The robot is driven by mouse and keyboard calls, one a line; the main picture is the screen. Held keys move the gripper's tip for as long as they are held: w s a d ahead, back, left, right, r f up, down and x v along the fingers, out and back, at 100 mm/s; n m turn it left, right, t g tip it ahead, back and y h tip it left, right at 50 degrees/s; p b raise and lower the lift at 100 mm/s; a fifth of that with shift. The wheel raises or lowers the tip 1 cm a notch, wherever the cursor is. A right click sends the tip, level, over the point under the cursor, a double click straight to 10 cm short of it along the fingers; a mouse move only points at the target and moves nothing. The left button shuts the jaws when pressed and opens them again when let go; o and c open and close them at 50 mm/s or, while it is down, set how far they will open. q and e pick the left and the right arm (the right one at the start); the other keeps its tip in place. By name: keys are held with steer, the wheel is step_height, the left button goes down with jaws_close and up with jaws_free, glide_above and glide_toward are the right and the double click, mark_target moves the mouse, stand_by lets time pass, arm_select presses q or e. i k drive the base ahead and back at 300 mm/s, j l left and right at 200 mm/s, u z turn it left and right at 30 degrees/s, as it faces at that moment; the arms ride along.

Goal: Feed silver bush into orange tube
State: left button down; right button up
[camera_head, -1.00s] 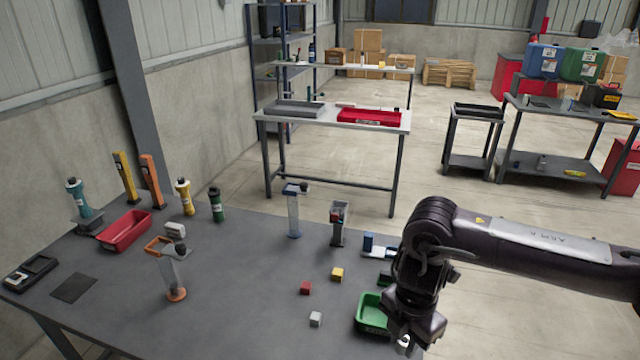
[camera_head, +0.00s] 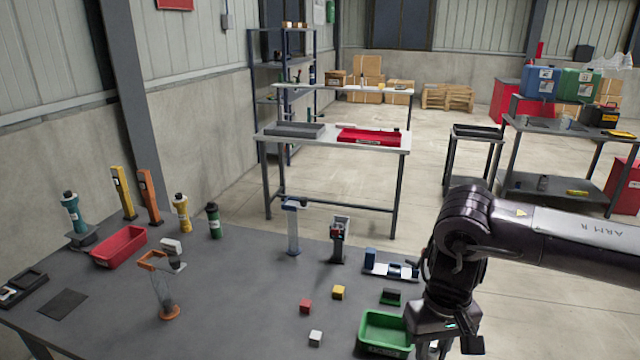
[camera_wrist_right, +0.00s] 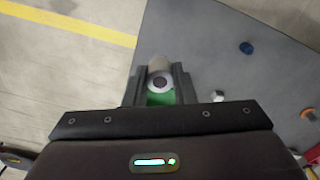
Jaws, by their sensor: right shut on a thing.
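My right gripper (camera_wrist_right: 160,88) is shut on a silver bush (camera_wrist_right: 160,80), a short round piece with a dark bore, seen end-on between the fingers in the right wrist view. In the head view my right gripper (camera_head: 450,345) hangs at the lower right by the green tray, and the bush cannot be made out clearly there. The orange tube (camera_head: 162,290) is clear, with an orange base and an orange collar, and stands upright at the table's left, far from my right gripper. My left gripper is out of view.
A green tray (camera_head: 385,334) is at the table's right edge. A blue-topped tube (camera_head: 293,230) and a grey stand (camera_head: 339,240) are behind. A red tray (camera_head: 118,247) lies at left.

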mark_target(167, 303)
steer(key=i+j, duration=0.2)
steer(key=j, duration=0.2)
steer(key=i+j, duration=0.2)
steer(key=j, duration=0.2)
steer(key=i+j, duration=0.2)
steer(key=j, duration=0.25)
steer(key=i+j, duration=0.2)
steer(key=j, duration=0.2)
steer(key=i+j, duration=0.2)
steer(key=j, duration=0.2)
steer(key=k+u, duration=0.05)
